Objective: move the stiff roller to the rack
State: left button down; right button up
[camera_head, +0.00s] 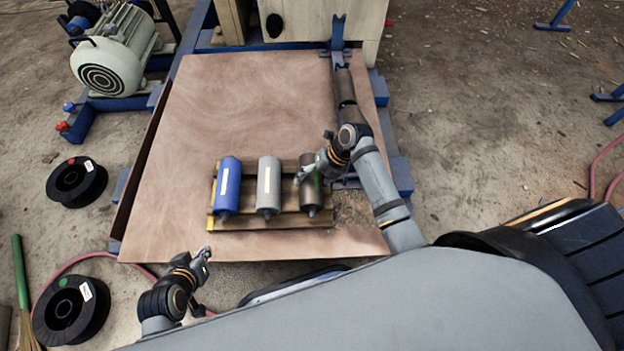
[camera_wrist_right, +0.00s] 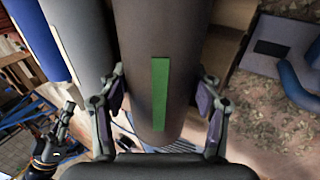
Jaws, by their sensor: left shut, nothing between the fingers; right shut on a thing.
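A dark brown roller (camera_head: 311,193) with a green strip is at the right end of the wooden rack (camera_head: 235,224), in line with a grey roller (camera_head: 268,187) and a blue roller (camera_head: 229,188). My right gripper (camera_head: 312,174) is shut on the dark roller. In the right wrist view the dark roller (camera_wrist_right: 156,60) is between the two fingers (camera_wrist_right: 162,105), its green strip facing the camera. I cannot tell whether it rests on the rack or hangs just above it. My left gripper (camera_head: 203,256) is shut and empty by the front left edge of the brown board.
The brown board (camera_head: 210,100) is mostly clear behind the rack. A blue bracket (camera_head: 338,40) and a dark cylinder (camera_head: 345,88) are along its right side. A motor (camera_head: 115,60) stands at the back left. Black spools (camera_head: 76,182) lie on the floor at the left.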

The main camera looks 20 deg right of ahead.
pick_arm(q)
jog(key=shift+f, duration=0.2)
pick_arm(e)
jog(key=shift+f, duration=0.35)
jog(key=o, duration=1.7)
jog(key=shift+o, duration=0.9)
jog(key=shift+s+f, duration=0.1)
jog(key=w+v, duration=0.1)
jog(key=v, duration=1.1)
jog(key=shift+s, duration=0.4)
jog(key=shift+a, duration=0.1)
